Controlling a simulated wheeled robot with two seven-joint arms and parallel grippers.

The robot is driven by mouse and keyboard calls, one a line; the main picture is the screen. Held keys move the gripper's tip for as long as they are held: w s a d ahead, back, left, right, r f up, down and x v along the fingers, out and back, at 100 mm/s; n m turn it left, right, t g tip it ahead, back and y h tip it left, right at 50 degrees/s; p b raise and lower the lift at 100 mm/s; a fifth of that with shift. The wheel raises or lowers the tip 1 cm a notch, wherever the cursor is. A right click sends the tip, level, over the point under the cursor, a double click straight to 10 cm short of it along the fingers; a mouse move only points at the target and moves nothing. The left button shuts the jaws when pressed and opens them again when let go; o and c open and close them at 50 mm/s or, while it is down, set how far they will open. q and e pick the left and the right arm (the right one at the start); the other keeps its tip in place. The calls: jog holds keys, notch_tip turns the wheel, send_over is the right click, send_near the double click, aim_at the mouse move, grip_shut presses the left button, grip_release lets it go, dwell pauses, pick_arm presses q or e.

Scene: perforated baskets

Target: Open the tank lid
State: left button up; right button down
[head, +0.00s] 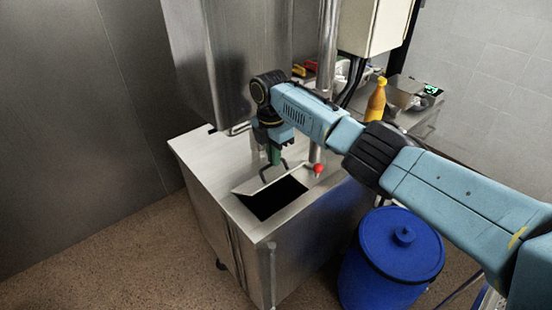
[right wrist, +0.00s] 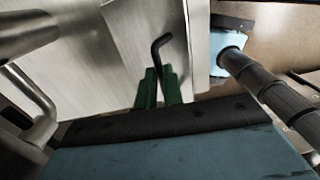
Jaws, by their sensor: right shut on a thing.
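The steel tank (head: 195,160) stands in the middle of the head view. Its lid (head: 258,184) is tilted up, and a dark opening (head: 275,203) shows in front of it. My right gripper (head: 274,157) reaches down over the lid from the right. Its green fingers (right wrist: 158,90) are shut on the lid's dark bent handle (right wrist: 157,48), which sticks up between them in the right wrist view. The handle also shows beside the fingers in the head view (head: 265,172). My left gripper is not in view.
A red ball knob (head: 318,169) is at the right of the opening. A vertical steel pipe (head: 328,50) rises behind it. A blue lidded barrel (head: 390,260) stands right of the tank. A yellow bottle (head: 376,100) stands at the back right. Bare floor (head: 110,240) lies at left.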

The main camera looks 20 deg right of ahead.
jog(key=shift+a+f, duration=0.2)
jog(key=shift+f, duration=0.1)
jog(key=c, duration=2)
grip_release()
jog(key=o, duration=0.5)
jog(key=shift+w+a+f, duration=0.1)
jog(key=shift+w+f, duration=0.1)
jog(key=shift+w, duration=0.25)
jog(key=shift+s+r, duration=0.15)
jog(key=shift+r, duration=0.05)
jog(key=r, duration=0.9)
jog(key=r+b, duration=0.1)
jog(key=r, duration=0.3)
jog(key=shift+w+r, duration=0.15)
jog(key=shift+w, duration=0.15)
